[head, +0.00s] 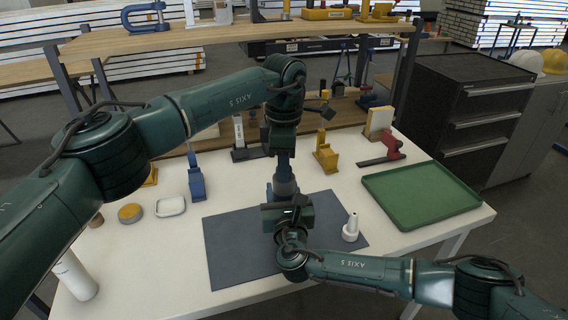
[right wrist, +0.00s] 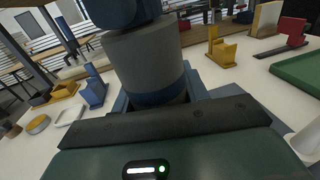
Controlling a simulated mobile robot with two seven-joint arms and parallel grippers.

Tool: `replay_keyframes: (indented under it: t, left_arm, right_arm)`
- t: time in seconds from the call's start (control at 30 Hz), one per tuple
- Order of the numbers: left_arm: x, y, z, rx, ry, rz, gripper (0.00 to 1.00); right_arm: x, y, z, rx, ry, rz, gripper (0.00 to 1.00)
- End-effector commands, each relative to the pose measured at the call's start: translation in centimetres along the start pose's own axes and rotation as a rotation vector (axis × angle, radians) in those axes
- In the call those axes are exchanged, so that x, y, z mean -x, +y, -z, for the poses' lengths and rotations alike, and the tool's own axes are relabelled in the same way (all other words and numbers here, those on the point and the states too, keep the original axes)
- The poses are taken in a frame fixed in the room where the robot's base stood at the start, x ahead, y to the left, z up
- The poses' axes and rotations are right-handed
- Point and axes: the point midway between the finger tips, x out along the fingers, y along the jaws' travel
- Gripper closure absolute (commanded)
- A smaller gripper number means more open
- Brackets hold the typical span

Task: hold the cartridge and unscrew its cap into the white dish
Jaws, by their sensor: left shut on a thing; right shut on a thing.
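The cartridge (right wrist: 145,60) is a grey cylinder with a blue band near its lower end. It stands roughly upright over the dark mat, between my two grippers. My right gripper (head: 288,205) is shut around its lower part; its fingers flank the cartridge in the right wrist view (right wrist: 160,100). My left gripper (head: 285,160) comes down from above and is shut at the cartridge's top end, where the cap is. The cap itself is hidden or cannot be told from the dark blue parts there. The white dish (head: 171,207) is on the table, left of the mat, and looks empty.
A white nozzle-like piece (head: 350,229) stands on the mat's (head: 235,250) right side. A yellow round tin (head: 130,213) and a white cylinder (head: 75,275) are at the left. Blue and yellow holders stand behind. A green tray (head: 420,194) lies at the right.

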Motion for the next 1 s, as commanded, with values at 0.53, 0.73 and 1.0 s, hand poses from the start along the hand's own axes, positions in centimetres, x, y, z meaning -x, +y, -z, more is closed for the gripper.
replay_keyframes:
  t: [0.53,0.73,1.0]
  left_arm:
    - [0.05,-0.05,-0.01,1.220,0.002,0.003,0.99]
    - [0.09,-0.04,-0.03,1.668,0.002,0.002,0.99]
    - [0.15,-0.03,-0.07,2.272,0.001,0.003,0.99]
  right_arm:
    - [-0.04,-0.14,0.08,-0.001,0.002,0.003,1.00]
    - [-0.05,-0.14,0.08,-0.001,0.002,0.003,1.00]
    - [-0.05,-0.14,0.08,-0.001,0.002,0.003,1.00]
